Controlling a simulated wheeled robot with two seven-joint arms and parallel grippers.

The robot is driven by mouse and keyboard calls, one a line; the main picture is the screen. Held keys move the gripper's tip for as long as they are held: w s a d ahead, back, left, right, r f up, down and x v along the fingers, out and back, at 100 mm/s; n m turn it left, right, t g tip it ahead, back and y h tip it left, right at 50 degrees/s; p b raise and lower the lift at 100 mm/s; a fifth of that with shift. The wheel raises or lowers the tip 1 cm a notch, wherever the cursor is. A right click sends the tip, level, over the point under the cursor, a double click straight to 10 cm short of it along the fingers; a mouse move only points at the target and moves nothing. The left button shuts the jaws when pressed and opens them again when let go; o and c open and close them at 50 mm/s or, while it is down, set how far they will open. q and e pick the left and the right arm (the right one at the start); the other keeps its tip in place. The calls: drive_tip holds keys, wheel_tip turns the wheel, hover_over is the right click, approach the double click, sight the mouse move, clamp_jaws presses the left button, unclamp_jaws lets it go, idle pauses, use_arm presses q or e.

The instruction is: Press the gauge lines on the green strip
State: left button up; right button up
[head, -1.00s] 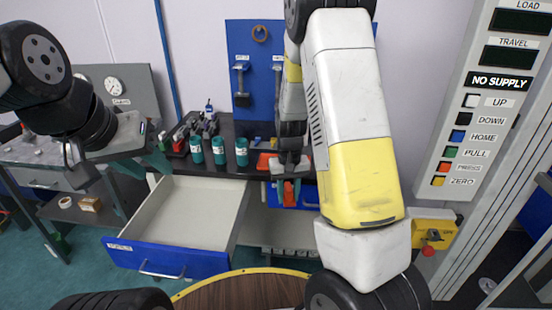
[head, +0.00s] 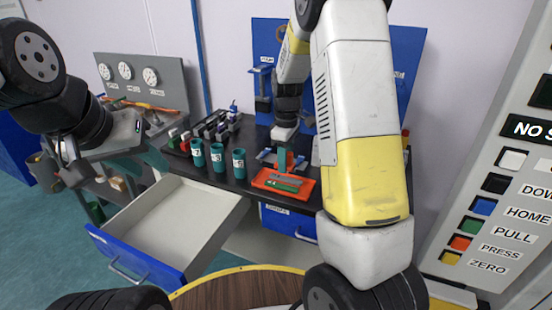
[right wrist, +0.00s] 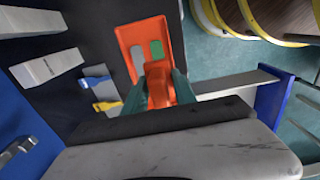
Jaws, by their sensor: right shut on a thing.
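The green strip (head: 283,187) lies in a shallow orange tray (head: 257,181) on the dark bench, beside a grey strip (head: 285,179). It also shows in the right wrist view (right wrist: 156,49). My right gripper (head: 283,161) is just above the tray's back side. In the right wrist view its teal fingers (right wrist: 158,92) are shut on an orange block-shaped tool (right wrist: 158,78). The tool's underside is hidden, and I cannot tell whether it touches anything. My left gripper (head: 150,158) hangs at the left, near the open drawer; its jaw gap is not clear.
An open drawer (head: 222,204) with a blue front juts out below the bench. Several teal cups (head: 218,158) stand left of the tray. A button panel (head: 478,205) stands at the right. A round wooden top (head: 238,290) is in front.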

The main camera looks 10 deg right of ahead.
sight(285, 187)
idle(0.3)
drive_tip(key=shift+f, duration=3)
drive_tip(key=shift+f, duration=0.55)
drive_tip(key=shift+r, duration=3.55)
